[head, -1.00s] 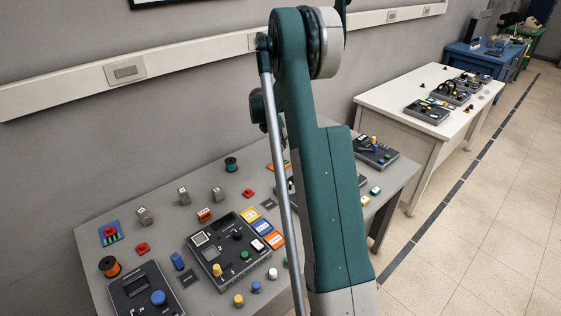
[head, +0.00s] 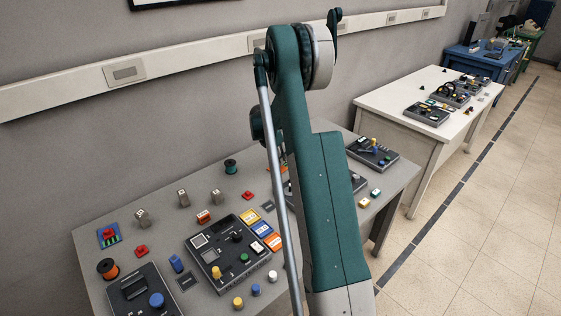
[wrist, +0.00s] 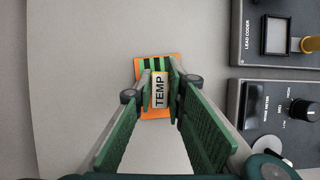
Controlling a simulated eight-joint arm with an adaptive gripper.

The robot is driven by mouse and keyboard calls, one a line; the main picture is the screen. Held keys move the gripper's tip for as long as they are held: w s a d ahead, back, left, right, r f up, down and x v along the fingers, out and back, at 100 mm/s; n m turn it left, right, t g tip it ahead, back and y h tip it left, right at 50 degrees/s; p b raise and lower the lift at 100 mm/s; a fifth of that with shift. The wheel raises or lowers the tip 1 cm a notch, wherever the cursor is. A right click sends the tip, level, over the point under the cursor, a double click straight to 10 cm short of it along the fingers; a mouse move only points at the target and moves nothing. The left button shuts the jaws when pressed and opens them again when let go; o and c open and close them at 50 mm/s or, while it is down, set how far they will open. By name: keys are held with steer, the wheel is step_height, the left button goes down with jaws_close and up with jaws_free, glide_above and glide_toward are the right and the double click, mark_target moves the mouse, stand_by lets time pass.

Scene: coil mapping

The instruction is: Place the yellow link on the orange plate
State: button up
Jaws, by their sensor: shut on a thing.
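The orange plate (wrist: 150,113), with green and black stripes at its far end, lies on the grey table in the wrist view. My gripper (wrist: 161,80) is over the plate, with its fingers shut on a small pale-yellow block marked TEMP (wrist: 160,92), which appears to be the yellow link. The block overlaps the plate in this view; I cannot tell whether it touches it. In the head view my arm hides the gripper and most of the plate.
Dark control panels (wrist: 281,35) stand right of the plate, with another panel (wrist: 275,115) nearer. The table left of the plate is clear in the wrist view. The head view also shows a large panel (head: 205,257), an orange spool (head: 107,268) and a green spool (head: 231,166).

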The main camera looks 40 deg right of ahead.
steer(key=shift+f, duration=0.8)
steer(key=shift+f, duration=0.1)
steer(key=o, duration=0.9)
steer(key=p+v, duration=0.1)
steer(key=v, duration=1.1)
